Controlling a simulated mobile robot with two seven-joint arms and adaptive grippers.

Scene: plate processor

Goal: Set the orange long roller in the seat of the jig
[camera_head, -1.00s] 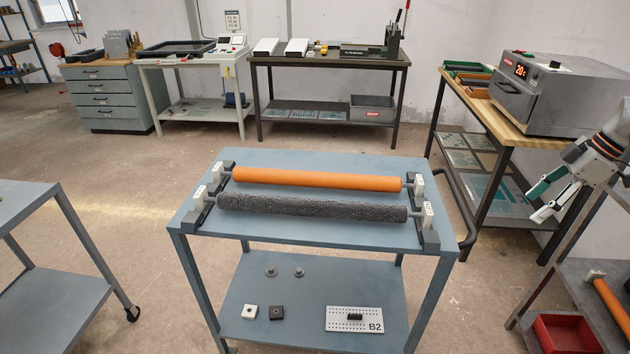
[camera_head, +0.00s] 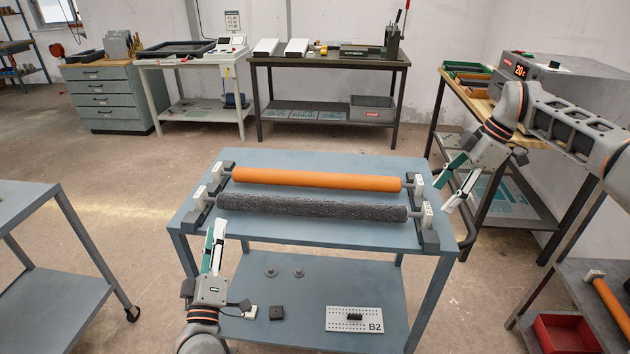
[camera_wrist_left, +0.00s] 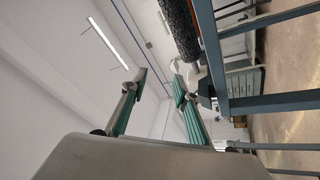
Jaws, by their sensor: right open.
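The orange long roller (camera_head: 316,179) lies across the back of the blue cart top, its white end blocks on dark stands. The dark rough roller (camera_head: 312,207) lies parallel in front of it. Both show in part in the left wrist view, the dark one (camera_wrist_left: 180,28) and the orange one (camera_wrist_left: 207,25). My left gripper (camera_head: 214,232) is open and empty at the cart's front left, near the dark roller's left end. My right gripper (camera_head: 440,197) is open and empty just off the cart's right side, near the rollers' right ends. I cannot tell which thing is the jig.
The cart (camera_head: 330,239) has a lower shelf with small blocks and a B2 plate (camera_head: 354,319). Another orange roller (camera_head: 609,303) and a red bin (camera_head: 566,334) sit at the lower right. A bench with an oven stands behind my right arm.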

